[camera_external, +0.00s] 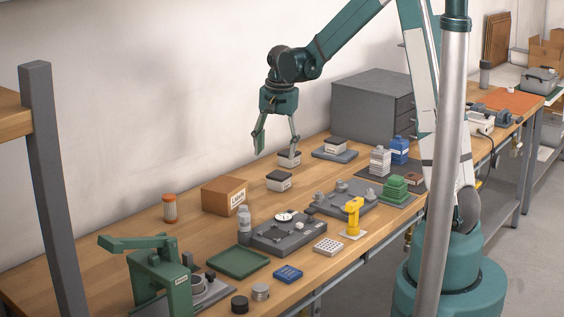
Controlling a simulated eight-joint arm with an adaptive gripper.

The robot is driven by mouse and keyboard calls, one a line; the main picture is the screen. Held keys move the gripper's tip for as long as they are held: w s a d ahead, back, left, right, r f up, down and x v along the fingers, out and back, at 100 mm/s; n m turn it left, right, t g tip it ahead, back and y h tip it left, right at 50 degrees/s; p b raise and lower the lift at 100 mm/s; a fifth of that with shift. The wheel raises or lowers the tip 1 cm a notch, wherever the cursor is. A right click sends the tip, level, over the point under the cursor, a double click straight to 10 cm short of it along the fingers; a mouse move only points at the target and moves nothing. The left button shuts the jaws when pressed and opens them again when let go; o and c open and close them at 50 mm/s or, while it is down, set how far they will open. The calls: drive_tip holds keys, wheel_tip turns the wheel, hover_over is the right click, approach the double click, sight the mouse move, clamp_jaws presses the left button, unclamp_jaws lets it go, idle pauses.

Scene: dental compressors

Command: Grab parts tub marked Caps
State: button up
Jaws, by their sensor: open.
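Three small white tubs with dark lids show at the back of the workbench. One tub (279,183) stands alone on the wood, a second tub (289,160) stands behind it, and a third tub (336,146) sits on a grey tray. Their labels are too small to read, so I cannot tell which is marked Caps. My gripper (276,150) points down with its fingers spread and nothing between them. Its right finger overlaps the second tub in the picture and partly hides it; I cannot tell whether they touch.
A cardboard box (223,196) stands left of the tubs, and a grey drawer cabinet (368,104) behind right. Grey equipment (288,234), a yellow tool (353,214) and a green press (158,275) stand nearer the front. Bare wood lies around the lone tub.

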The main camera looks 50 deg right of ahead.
sight(279, 174)
drive_tip(key=w+d+f+p, duration=0.1)
drive_tip(key=w+d+f+m, duration=0.1)
drive_tip(key=d+f, duration=0.1)
drive_tip(key=w+d+f+m+g+p, duration=0.1)
drive_tip(key=d, duration=0.1)
drive_tip(key=shift+w+d+f+p, duration=0.1)
drive_tip(key=shift+w+f+p, duration=0.15)
drive_tip(key=shift+p, duration=0.1)
drive_tip(key=shift+d+f+m, duration=0.35)
drive_tip(key=shift+f+m, duration=0.05)
drive_tip(key=shift+f, duration=1.3)
drive_tip(key=shift+f, duration=0.15)
drive_tip(key=shift+f, duration=2.5)
